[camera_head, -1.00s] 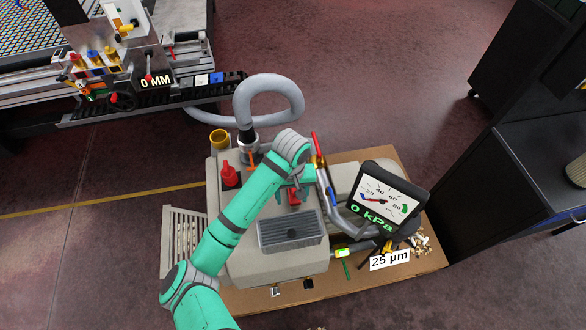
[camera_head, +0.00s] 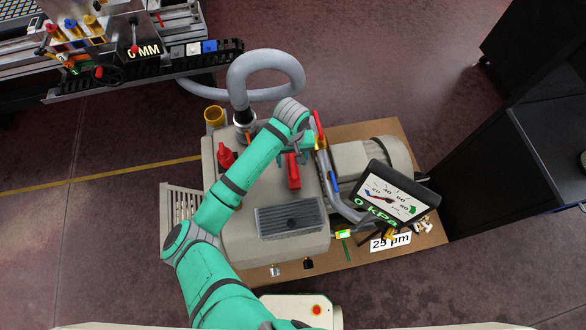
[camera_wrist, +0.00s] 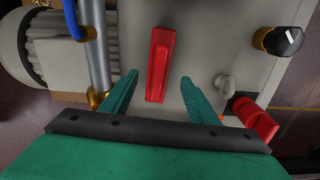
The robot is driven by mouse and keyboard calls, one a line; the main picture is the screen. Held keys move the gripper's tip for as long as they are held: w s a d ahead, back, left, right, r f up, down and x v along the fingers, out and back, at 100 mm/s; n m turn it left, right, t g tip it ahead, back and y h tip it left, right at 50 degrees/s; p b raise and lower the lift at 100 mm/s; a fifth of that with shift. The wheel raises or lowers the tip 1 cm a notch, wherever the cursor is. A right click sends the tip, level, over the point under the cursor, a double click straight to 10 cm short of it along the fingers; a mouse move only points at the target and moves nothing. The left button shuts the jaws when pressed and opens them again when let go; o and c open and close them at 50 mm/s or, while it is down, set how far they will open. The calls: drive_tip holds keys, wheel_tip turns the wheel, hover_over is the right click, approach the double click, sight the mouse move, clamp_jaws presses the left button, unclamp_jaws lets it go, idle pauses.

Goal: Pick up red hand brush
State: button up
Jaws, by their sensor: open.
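The red hand brush (camera_head: 293,170) lies on the top of the beige pump housing, just behind its dark grille. My gripper (camera_wrist: 159,77) is open, with one green finger on each side of the brush's near end in the picture. Neither finger appears to touch it. The height gap between fingers and brush is hard to judge. In the head view my wrist hides most of the fingers.
A red fitting (camera_head: 227,155) stands left of the brush and a grey hose (camera_head: 266,95) loops behind. Metal pipes (camera_wrist: 96,45) run close beside the fingers. The gauge (camera_head: 388,195) stands to the right.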

sight(293, 164)
drive_tip(key=shift+f, duration=2.7)
drive_tip(key=shift+d, duration=0.1)
drive_tip(key=shift+c, duration=0.3)
drive_tip(key=c, duration=1.2)
drive_tip(key=shift+o, duration=0.2)
drive_tip(key=shift+r, duration=0.5)
wheel_tip(293, 164, up, 9)
drive_tip(key=shift+r, duration=0.1)
